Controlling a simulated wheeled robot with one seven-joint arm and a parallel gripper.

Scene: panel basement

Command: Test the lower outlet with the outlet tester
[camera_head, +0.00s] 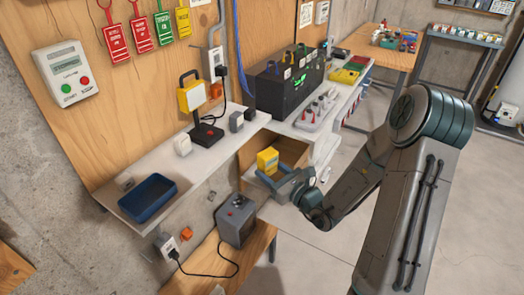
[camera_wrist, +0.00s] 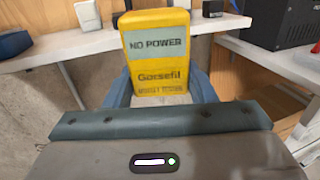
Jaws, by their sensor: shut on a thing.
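The yellow outlet tester (camera_head: 267,160) is held between the fingers of my gripper (camera_head: 274,176), in front of an open wooden compartment under the white shelf. In the wrist view the tester (camera_wrist: 158,55) stands upright between the blue-grey fingers, with a pale panel reading "NO POWER". Its prongs are not visible. A low wall outlet (camera_head: 166,246) is at the lower left in the head view, with a black plug and cord at it. The tester is apart from this outlet, to its right and higher in the picture.
A grey box (camera_head: 236,220) stands on a low wooden shelf (camera_head: 222,268), its cord running toward the low outlet. The white shelf (camera_head: 135,208) above holds a blue tray (camera_head: 147,198) and a yellow work lamp (camera_head: 192,97). A small orange item (camera_head: 186,233) is beside the outlet.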

